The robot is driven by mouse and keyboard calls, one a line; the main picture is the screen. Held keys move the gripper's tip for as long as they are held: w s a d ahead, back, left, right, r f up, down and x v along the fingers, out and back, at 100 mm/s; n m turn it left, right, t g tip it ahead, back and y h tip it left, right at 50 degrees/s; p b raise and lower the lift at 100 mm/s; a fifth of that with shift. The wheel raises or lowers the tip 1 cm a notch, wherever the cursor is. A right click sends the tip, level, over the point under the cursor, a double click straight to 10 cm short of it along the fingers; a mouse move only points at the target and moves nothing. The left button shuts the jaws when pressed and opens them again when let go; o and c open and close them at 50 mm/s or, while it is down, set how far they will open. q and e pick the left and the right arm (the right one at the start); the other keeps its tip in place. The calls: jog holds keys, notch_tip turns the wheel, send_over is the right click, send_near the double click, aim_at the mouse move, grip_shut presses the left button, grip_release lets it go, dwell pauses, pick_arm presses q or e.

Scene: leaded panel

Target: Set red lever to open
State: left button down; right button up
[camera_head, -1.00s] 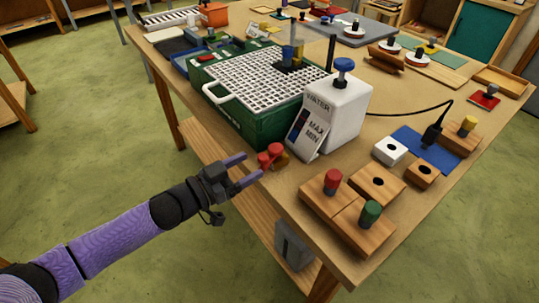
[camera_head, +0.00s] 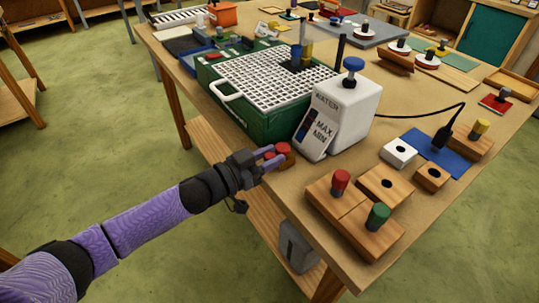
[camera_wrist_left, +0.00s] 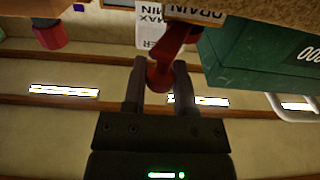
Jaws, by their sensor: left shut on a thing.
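The red lever (camera_head: 283,149) is at the near edge of the table, beside the white water tank (camera_head: 345,108) and the green grated box (camera_head: 262,118). My left gripper (camera_head: 271,156) is at the lever with its fingers on either side of it. In the left wrist view the gripper (camera_wrist_left: 158,76) is shut on the lower end of the red lever (camera_wrist_left: 174,42). The lever's upper part runs up toward a white label (camera_wrist_left: 197,12) reading DRAIN. The fingers hide part of the lever in the head view. My right gripper is not in view.
Wooden blocks with a red knob (camera_head: 340,181) and a green knob (camera_head: 377,216) stand right of the lever. A black cable (camera_head: 410,115) runs to a blue mat (camera_head: 433,156). Open floor lies left of the table.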

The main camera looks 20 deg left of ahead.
pick_arm(q)
jog(key=shift+w+a+m+g+h+b, duration=0.15)
jog(key=shift+a+m+g+h+b, duration=0.2)
jog(key=shift+m+g+h, duration=0.35)
jog(key=shift+g+h, duration=0.3)
jog(key=shift+h, duration=0.1)
jog(key=shift+c, duration=2.1)
grip_release()
jog(key=p+v, duration=0.1)
jog(key=v, duration=0.9)
jog(key=shift+p, duration=0.35)
